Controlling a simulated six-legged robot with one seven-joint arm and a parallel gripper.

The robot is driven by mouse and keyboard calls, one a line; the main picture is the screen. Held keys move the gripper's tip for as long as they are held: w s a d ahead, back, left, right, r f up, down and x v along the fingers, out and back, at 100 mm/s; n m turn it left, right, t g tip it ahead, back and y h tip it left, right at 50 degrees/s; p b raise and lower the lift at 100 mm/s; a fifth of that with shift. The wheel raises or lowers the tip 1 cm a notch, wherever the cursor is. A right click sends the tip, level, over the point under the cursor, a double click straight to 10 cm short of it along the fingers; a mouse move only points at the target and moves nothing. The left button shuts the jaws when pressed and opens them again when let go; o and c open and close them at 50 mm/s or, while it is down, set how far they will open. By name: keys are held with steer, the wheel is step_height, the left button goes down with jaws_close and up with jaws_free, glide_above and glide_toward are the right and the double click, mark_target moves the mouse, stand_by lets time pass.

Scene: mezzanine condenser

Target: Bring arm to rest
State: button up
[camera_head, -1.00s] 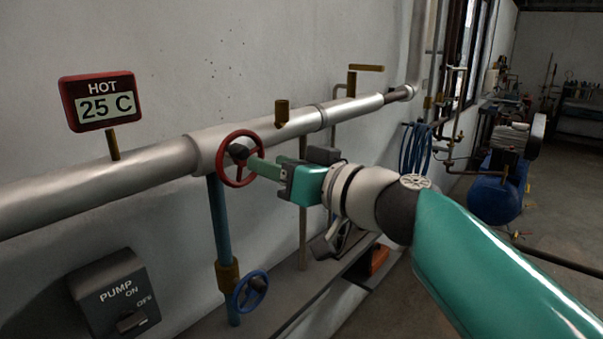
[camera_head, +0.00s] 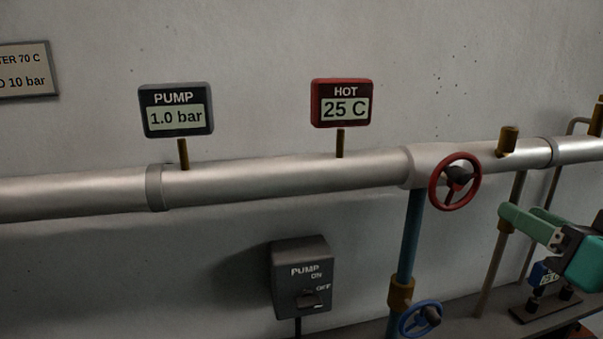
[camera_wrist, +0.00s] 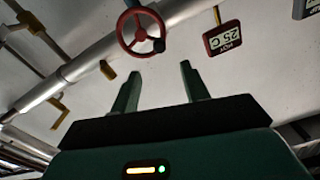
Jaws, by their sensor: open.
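My gripper (camera_head: 530,222) is at the right edge of the head view, with green fingers apart and nothing between them. It is to the right of the red handwheel (camera_head: 454,181) on the pipe and does not touch it. In the wrist view, the two fingers of my gripper (camera_wrist: 158,92) stand apart, with the red handwheel (camera_wrist: 140,32) beyond them. Most of my arm is outside the head view.
A silver pipe (camera_head: 270,175) runs along the wall. A HOT gauge (camera_head: 343,103) reads 25 C and a PUMP gauge (camera_head: 176,110) reads 1.0 bar. A pump switch box (camera_head: 300,275) and a blue handwheel (camera_head: 420,318) are below the pipe.

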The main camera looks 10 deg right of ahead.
steer(key=w+a+f+n+g+y, duration=0.25)
steer(key=w+a+f+g, duration=0.35)
steer(key=a+f, duration=0.5)
steer(key=s+a+f+g+h, duration=0.1)
steer(key=a+f+g, duration=0.2)
steer(key=f, duration=0.4)
steer(key=s+a+f+g+h, duration=0.1)
steer(key=a+f+g+h, duration=0.1)
steer(key=a+f, duration=0.3)
step_height(320, 180, down, 3)
steer(key=shift+s+a+r+g, duration=0.15)
steer(key=shift+a+g, duration=0.2)
steer(key=shift+g, duration=0.35)
